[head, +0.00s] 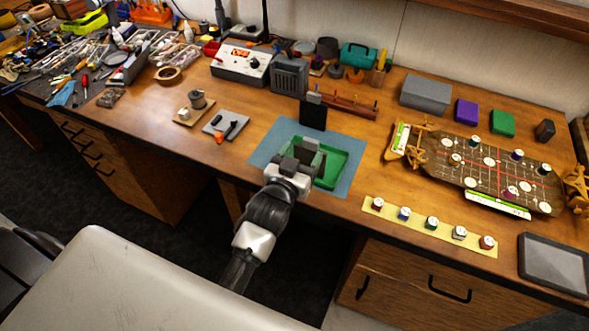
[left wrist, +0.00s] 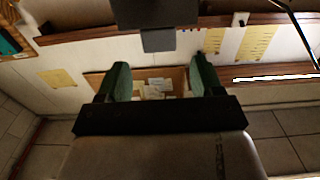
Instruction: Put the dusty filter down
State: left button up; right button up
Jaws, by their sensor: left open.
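My left gripper (head: 300,155) is over the left part of a green tray (head: 351,168), which lies on a blue mat (head: 262,152). The gripper is open; in the left wrist view its fingers (left wrist: 160,82) stand apart with only distant wall and notes showing between them. A black upright panel (head: 313,117) with a small grey tab stands behind the tray. The panel also shows beyond the fingertips in the left wrist view (left wrist: 152,12). I cannot tell for certain which thing is the dusty filter. The gripper hides part of the tray. My right gripper is not in view.
A grey pad with small tools (head: 226,125) lies left of the mat. A yellow strip with several small pots (head: 431,223) lies to the right, before a wooden game board (head: 480,160). A wooden rack (head: 350,106) and a grey box (head: 290,76) stand behind.

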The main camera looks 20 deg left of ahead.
pick_arm(q)
jog(key=shift+s+a+b, duration=0.1)
jog(key=shift+s+b, duration=0.2)
jog(key=shift+s, duration=1.95)
jog(key=s+a+f+m+g, duration=0.15)
jog(key=s+f+g, duration=0.25)
jog(key=s+g, duration=0.5)
jog(key=s+a+f+g, duration=0.2)
jog(key=s+f+g, duration=0.25)
jog(key=s, duration=0.75)
notch_tip(320, 180, down, 26)
jog(key=s+r+g, duration=0.1)
jog(key=s+g, duration=0.1)
jog(key=s+a+f+g+b, duration=0.1)
jog(key=s+a+f, duration=0.1)
jog(key=s+f, duration=1.4)
jog(key=shift+a+f+y, duration=0.2)
jog(key=shift+f+y, duration=0.1)
jog(key=shift+f, duration=0.65)
